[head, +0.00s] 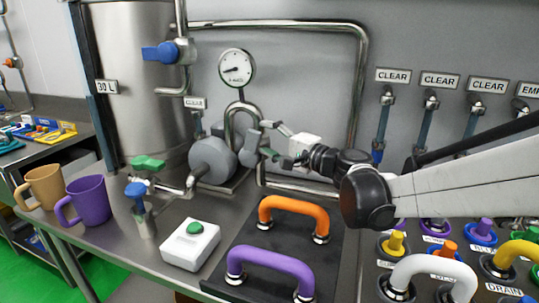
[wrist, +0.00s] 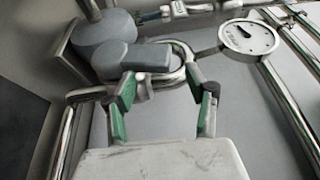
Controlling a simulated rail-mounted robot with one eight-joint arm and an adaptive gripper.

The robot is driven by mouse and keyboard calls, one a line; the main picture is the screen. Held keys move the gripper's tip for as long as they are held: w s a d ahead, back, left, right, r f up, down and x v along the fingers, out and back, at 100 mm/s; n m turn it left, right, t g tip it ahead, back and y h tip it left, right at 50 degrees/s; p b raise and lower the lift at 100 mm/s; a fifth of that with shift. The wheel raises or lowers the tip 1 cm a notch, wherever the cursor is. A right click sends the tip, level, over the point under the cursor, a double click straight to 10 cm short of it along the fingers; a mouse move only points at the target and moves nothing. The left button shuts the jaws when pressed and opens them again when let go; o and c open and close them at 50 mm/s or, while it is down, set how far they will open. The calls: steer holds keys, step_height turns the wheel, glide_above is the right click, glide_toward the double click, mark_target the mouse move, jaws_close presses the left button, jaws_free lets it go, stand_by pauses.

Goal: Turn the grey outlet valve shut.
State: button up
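The grey outlet valve's lever handle (head: 250,140) sits on the bent steel pipe to the right of the grey pump, below the gauge. In the wrist view the grey handle (wrist: 145,56) lies across the pipe just beyond the fingertips. My gripper (head: 268,143) is close to the handle's right side. In the wrist view my gripper (wrist: 162,80) has its green-padded fingers spread apart with nothing between them. The left fingertip overlaps the handle's lower edge; I cannot tell if they touch.
The round grey pump (head: 212,160) and the pressure gauge (head: 236,68) are near the valve. A blue-handled tank valve (head: 160,52), a green lever (head: 148,162) and a white box with a green button (head: 191,243) are to the left. Orange (head: 293,213) and purple (head: 270,263) grab handles stand in front.

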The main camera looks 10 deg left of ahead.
steer(key=shift+r, duration=1.75)
